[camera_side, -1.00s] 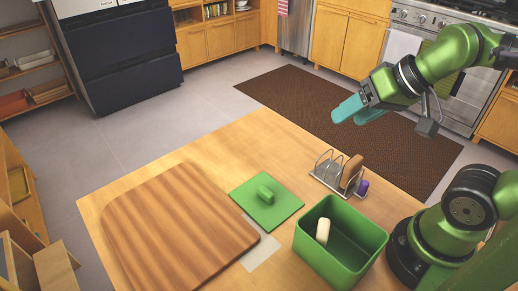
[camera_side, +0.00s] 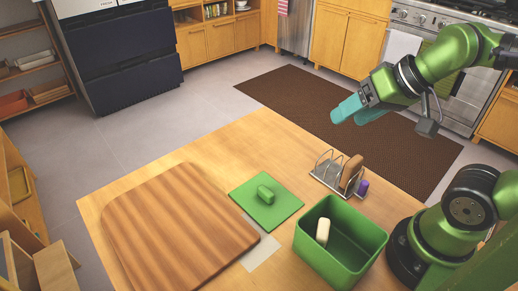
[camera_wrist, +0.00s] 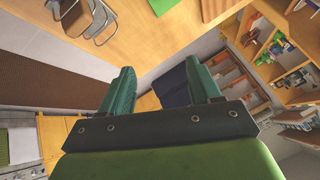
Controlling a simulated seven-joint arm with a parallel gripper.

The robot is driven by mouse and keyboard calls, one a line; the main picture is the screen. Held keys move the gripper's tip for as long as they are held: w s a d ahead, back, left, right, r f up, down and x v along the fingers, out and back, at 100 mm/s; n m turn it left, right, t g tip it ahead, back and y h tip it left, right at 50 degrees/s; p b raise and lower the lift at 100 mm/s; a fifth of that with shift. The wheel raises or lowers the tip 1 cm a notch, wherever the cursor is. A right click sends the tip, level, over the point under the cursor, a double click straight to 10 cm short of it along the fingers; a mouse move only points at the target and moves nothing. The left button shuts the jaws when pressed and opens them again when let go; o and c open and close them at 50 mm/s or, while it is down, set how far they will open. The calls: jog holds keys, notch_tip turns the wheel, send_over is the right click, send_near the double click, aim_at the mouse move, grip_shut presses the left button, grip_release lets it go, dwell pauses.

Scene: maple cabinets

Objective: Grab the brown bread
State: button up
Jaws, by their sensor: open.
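The brown bread (camera_side: 351,171) stands upright in a metal rack (camera_side: 328,178) near the table's far right edge. My gripper (camera_side: 352,110) is open and empty, held in the air above and beyond the rack, apart from the bread. In the wrist view my gripper's two teal fingers (camera_wrist: 165,88) are spread with nothing between them. Part of the metal rack (camera_wrist: 100,22) shows at the top left of that view, with a brown piece (camera_wrist: 56,8) at the picture's edge that may be the bread.
A purple item (camera_side: 363,187) is at the rack's right end. A green bin (camera_side: 310,252) holding a pale item (camera_side: 323,231) stands in front. A green board (camera_side: 283,211) with a green object (camera_side: 265,194) and a large wooden board (camera_side: 165,225) lie to the left.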

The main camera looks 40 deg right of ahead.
jog(key=o, duration=0.5)
jog(key=n+g+h, duration=0.2)
jog(key=n+g, duration=0.2)
jog(key=g, duration=0.3)
send_over(355, 160)
notch_tip(355, 160, down, 11)
jog(key=shift+s+d+f, duration=0.1)
jog(key=shift+s+f, duration=0.05)
jog(key=shift+f, duration=3.05)
